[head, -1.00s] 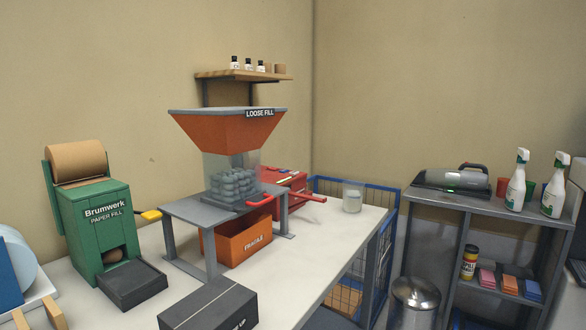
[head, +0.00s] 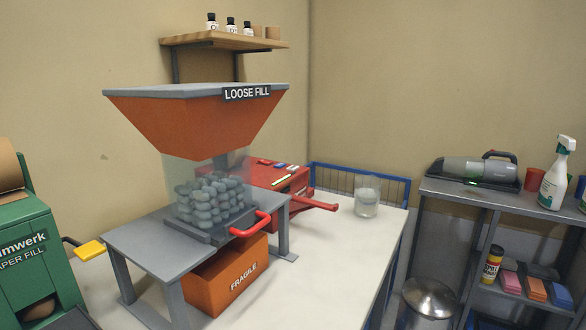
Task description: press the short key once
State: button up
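A red machine (head: 270,180) stands on the white table behind the loose fill hopper, partly hidden by it. Small coloured keys (head: 279,165) sit on its top, among them a red one and a blue one. They are too small for me to read any label, and I cannot tell which is the short key. A lit yellow-green strip (head: 283,180) shows in front of them. A red lever (head: 318,204) sticks out from its right side. My gripper is not in view.
The loose fill hopper (head: 195,125) stands on a grey stand (head: 150,248) over an orange box marked FRAGILE (head: 205,283). A green paper fill machine (head: 40,265) with a yellow-ended lever (head: 90,250) is at left. A glass jar (head: 367,197) stands near the table's right side. The table front (head: 330,260) is clear.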

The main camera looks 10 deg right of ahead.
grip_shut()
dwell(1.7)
